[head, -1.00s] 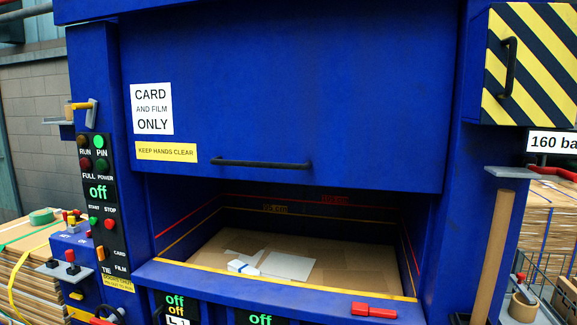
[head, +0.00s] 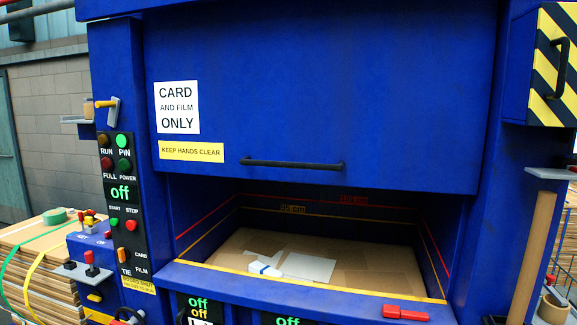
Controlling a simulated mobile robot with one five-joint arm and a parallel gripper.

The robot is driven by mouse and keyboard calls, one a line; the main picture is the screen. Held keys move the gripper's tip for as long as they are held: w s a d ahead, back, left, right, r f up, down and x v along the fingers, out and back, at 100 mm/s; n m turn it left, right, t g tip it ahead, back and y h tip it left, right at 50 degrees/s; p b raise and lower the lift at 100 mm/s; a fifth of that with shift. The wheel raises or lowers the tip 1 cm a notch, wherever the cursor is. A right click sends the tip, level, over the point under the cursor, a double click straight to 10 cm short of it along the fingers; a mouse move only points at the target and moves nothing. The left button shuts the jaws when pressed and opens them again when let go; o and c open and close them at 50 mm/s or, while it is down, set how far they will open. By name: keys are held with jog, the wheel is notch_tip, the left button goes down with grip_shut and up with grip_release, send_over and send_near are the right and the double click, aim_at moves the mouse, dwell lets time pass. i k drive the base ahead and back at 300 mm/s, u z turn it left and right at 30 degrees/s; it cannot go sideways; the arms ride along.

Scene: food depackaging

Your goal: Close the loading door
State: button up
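The blue loading door (head: 330,90) fills the upper middle of the head view. It is raised, with its lower edge well above the sill, and the chamber below it is open. A black bar handle (head: 292,164) runs along the door's lower part. White and yellow signs are on its left side. Inside the chamber lies brown cardboard (head: 350,262) with white pieces on it. My gripper is not in view.
A control panel (head: 122,205) with buttons and a green "off" display is left of the opening. A yellow-edged sill (head: 300,285) carries a red object (head: 400,312) at the right. A striped box (head: 553,65) juts out at upper right. Strapped cardboard (head: 35,260) stands at left.

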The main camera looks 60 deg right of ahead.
aim_at(388, 95)
jog(key=u, duration=0.05)
jog(key=i, duration=1)
jog(key=z, duration=0.05)
